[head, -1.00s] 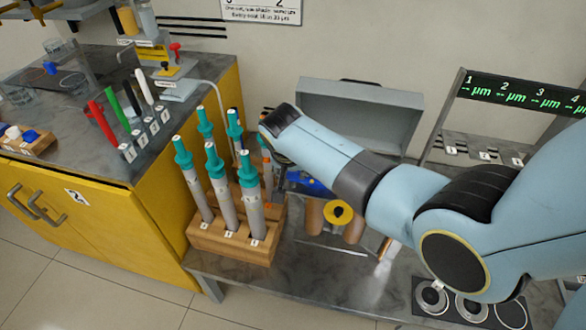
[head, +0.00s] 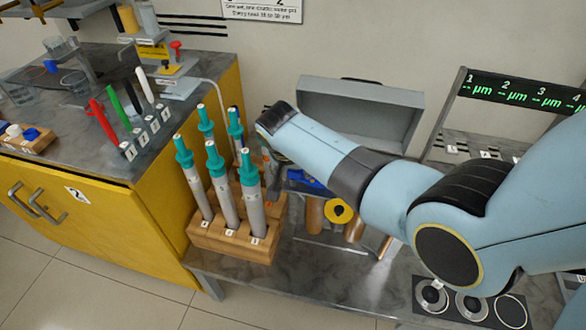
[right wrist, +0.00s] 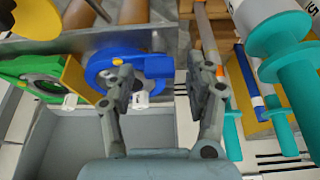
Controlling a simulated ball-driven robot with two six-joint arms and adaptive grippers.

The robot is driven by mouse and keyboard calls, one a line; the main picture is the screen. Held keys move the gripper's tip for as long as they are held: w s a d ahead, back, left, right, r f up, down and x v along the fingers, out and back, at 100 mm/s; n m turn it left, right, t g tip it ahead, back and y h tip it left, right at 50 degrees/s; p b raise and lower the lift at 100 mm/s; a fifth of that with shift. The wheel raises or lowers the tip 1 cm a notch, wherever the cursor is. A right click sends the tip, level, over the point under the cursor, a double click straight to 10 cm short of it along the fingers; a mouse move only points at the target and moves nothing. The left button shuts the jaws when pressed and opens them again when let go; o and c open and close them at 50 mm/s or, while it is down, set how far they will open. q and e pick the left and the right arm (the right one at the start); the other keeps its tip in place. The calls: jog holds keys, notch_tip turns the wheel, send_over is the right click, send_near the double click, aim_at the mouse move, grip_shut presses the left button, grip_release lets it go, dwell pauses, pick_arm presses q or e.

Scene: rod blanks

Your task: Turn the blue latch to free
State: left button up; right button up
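The blue latch (right wrist: 128,66) is a round blue part with a dark centre, a yellow piece and a small white tag, in the upper middle of the right wrist view. A blue part also shows below my right forearm in the head view (head: 306,179). My right gripper (right wrist: 163,85) is open, with nothing seen between its fingers. Its left finger overlaps the blue latch in the picture; I cannot tell whether they touch. In the head view my right arm hides most of this gripper. My left gripper is not in view.
A green part (right wrist: 32,72) with yellow pieces is beside the blue one. A wooden rack (head: 232,243) of teal-topped tubes stands close left of my right wrist. A grey open box (head: 362,112) is behind the arm. Copper-coloured rods (head: 314,215) lie below it.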

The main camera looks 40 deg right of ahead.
jog(key=shift+r, duration=0.2)
jog(key=v, duration=1.1)
jog(key=shift+a+r, duration=0.15)
jog(key=shift+r, duration=0.1)
jog(key=shift+s, duration=0.15)
